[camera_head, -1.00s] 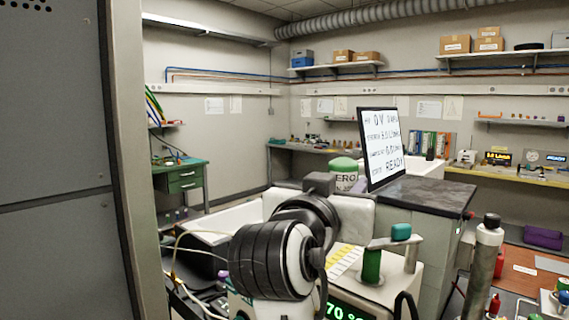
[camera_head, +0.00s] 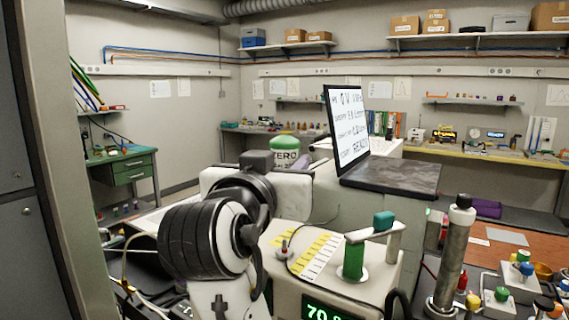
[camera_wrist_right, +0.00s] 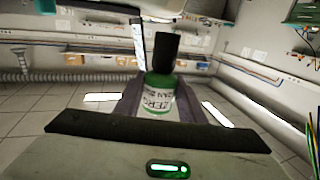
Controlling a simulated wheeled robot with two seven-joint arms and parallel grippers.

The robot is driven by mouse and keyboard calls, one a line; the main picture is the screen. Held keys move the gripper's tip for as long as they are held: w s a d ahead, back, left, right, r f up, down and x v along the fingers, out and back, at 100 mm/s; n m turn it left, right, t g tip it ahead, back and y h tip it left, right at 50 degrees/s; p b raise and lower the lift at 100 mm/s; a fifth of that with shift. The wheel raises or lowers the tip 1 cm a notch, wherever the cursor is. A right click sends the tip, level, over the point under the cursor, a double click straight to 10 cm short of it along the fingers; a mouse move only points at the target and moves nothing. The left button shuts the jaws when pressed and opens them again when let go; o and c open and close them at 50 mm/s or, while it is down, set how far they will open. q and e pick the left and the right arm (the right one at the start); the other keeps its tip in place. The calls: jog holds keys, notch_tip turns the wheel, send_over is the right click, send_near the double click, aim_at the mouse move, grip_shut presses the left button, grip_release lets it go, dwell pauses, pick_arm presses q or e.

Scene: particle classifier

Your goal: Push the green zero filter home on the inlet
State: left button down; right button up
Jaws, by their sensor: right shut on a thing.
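The green zero filter (camera_head: 285,145), a green can with a white band marked ZERO, stands upright beyond my right wrist, left of the screen in the head view. In the right wrist view the zero filter (camera_wrist_right: 158,92) sits between the two fingers of my right gripper (camera_wrist_right: 158,108), which is shut on it. A black upright piece (camera_wrist_right: 167,52) shows directly above the can; I cannot tell whether it touches it. My right wrist and white gripper body hide the fingers in the head view. I cannot make out the inlet for certain. My left gripper is out of view.
A tilted screen (camera_head: 347,125) stands on a dark-topped grey cabinet (camera_head: 393,178) just right of the filter. A green post (camera_head: 353,262) with a handle, a metal cylinder (camera_head: 452,250) and small coloured bottles crowd the near right. A grey panel (camera_head: 30,200) borders the left.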

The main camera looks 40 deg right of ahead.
notch_tip(320, 180, down, 4)
jog(key=b, duration=0.3)
jog(key=shift+f, duration=0.25)
jog(key=shift+f+b, duration=0.4)
jog(key=shift+b, duration=0.05)
dwell(0.5)
dwell(0.7)
jog(key=shift+f+b, duration=1.15)
jog(key=shift+f, duration=0.2)
jog(key=shift+f+b, duration=0.3)
jog(key=shift+f, duration=0.05)
jog(key=shift+f, duration=0.2)
